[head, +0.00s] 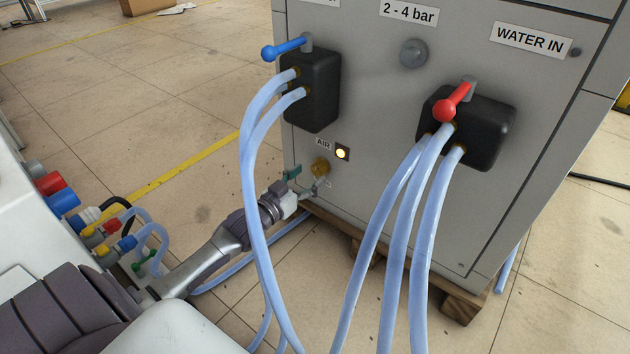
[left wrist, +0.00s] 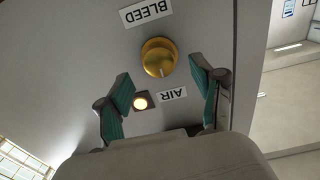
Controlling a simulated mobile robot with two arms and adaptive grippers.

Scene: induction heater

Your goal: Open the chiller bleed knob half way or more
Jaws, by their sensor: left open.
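The brass bleed knob (head: 320,166) sits low on the grey cabinet's front, below the AIR label and a lit lamp. In the left wrist view the round golden knob (left wrist: 158,57) shows next to the upside-down BLEED label (left wrist: 148,11), with a pale mark on its rim. My left gripper (head: 303,183) is just in front of the cabinet by the knob. In the left wrist view its green-padded fingers (left wrist: 162,90) are spread wide, with the knob ahead between and beyond their tips, apparently not touched. My right gripper is not in view.
Blue hoses (head: 252,180) from the left black valve block hang in front of my left forearm. More hoses (head: 400,230) hang from the right block with the red lever (head: 452,102). The lit lamp (left wrist: 140,102) is beside the knob. The cabinet stands on a wooden pallet (head: 458,304).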

